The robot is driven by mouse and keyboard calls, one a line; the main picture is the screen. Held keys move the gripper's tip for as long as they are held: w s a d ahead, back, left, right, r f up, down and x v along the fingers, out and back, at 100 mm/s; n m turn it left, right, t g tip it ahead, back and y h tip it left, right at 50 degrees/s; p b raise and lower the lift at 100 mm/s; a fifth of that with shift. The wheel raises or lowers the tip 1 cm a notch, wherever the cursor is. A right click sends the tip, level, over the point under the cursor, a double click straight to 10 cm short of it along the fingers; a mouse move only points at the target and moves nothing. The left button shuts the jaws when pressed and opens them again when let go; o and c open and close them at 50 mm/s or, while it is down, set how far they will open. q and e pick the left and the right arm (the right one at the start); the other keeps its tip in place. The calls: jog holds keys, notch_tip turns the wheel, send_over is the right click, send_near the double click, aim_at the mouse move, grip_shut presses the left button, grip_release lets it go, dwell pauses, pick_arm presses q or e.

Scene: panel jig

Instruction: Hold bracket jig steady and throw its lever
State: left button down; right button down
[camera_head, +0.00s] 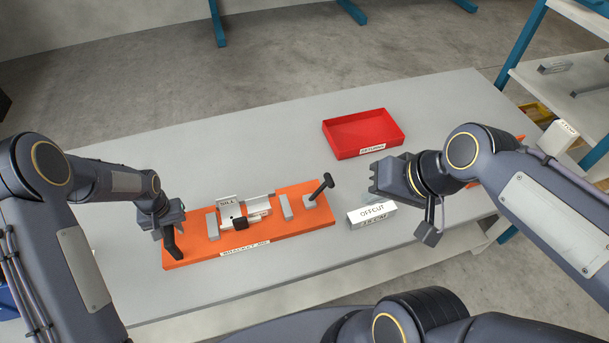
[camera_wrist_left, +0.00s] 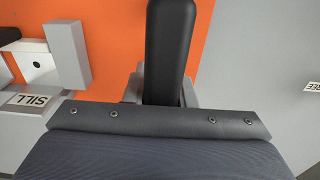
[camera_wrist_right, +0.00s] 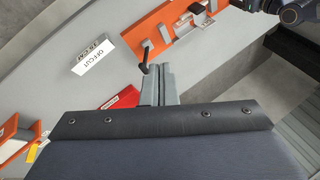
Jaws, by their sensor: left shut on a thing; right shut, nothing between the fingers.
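The orange bracket jig (camera_head: 205,250) lies on the grey table, also seen in the left wrist view (camera_wrist_left: 110,40). A silver bracket marked SILL (camera_head: 228,204) sits on it between grey blocks. My left gripper (camera_head: 170,226) is shut on the black upright handle (camera_head: 172,245) at the jig's left end; the handle stands between its fingers in the left wrist view (camera_wrist_left: 170,50). The lever (camera_head: 322,187), black with a knobbed top, stands tilted at the jig's right end. My right gripper (camera_head: 377,196) is shut and empty, to the right of the lever; its fingertips (camera_wrist_right: 157,72) appear apart from it.
A white OFFCUT block (camera_head: 372,215) lies right of the jig, close to my right gripper in the head view. A red RETURNS tray (camera_head: 362,134) stands behind it. Another orange piece (camera_wrist_right: 22,142) is at the table's right, partly hidden. The table behind the jig is clear.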

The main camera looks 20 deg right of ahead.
aim_at(320, 189)
pick_arm(q)
jog(key=shift+s+d+f, duration=0.1)
jog(key=shift+s+f, duration=0.15)
pick_arm(e)
jog(key=w+d+f+m+g, duration=0.1)
jog(key=w+d+f+m, duration=0.2)
jog(key=w, duration=0.4)
jog(key=w+d+f+m+g, duration=0.1)
jog(key=w+d+m, duration=0.2)
jog(key=w+m, duration=0.3)
jog(key=w+d+f+m+g, duration=0.3)
jog(key=w+d+f+m, duration=0.15)
jog(key=w+f, duration=0.6)
jog(key=s+a+x, duration=0.1)
jog(key=a+x, duration=0.1)
jog(key=x, duration=0.8)
jog(key=shift+a+h, duration=0.25)
jog(key=shift+h, duration=0.15)
jog(key=shift+a+r, duration=0.1)
